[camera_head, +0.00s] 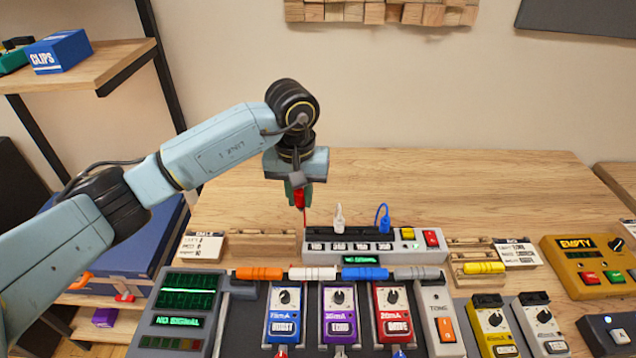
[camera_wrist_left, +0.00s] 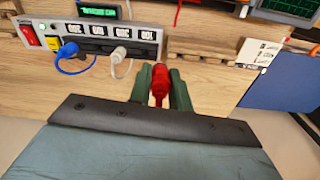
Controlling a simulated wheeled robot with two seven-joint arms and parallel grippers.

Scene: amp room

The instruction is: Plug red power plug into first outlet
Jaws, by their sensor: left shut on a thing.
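My left gripper (camera_head: 298,194) is shut on the red power plug (camera_head: 300,200), which hangs pointing down above the table. The plug also shows between the green fingers in the left wrist view (camera_wrist_left: 160,82). A red cord runs from it. The grey power strip (camera_head: 318,234) lies below and to the right of the plug, which is apart from it. The strip's leftmost outlet in the head view looks empty. A white plug (camera_head: 339,217) stands at the second outlet and a blue plug (camera_head: 383,218) at the fourth. My right gripper is not in view.
A yellow switch (camera_head: 407,234) and a red switch (camera_head: 431,238) sit at the strip's right end. Wooden holders (camera_head: 262,247) flank the strip. Several pedals (camera_head: 284,312) stand in front. The wooden table (camera_head: 480,190) is clear behind the strip.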

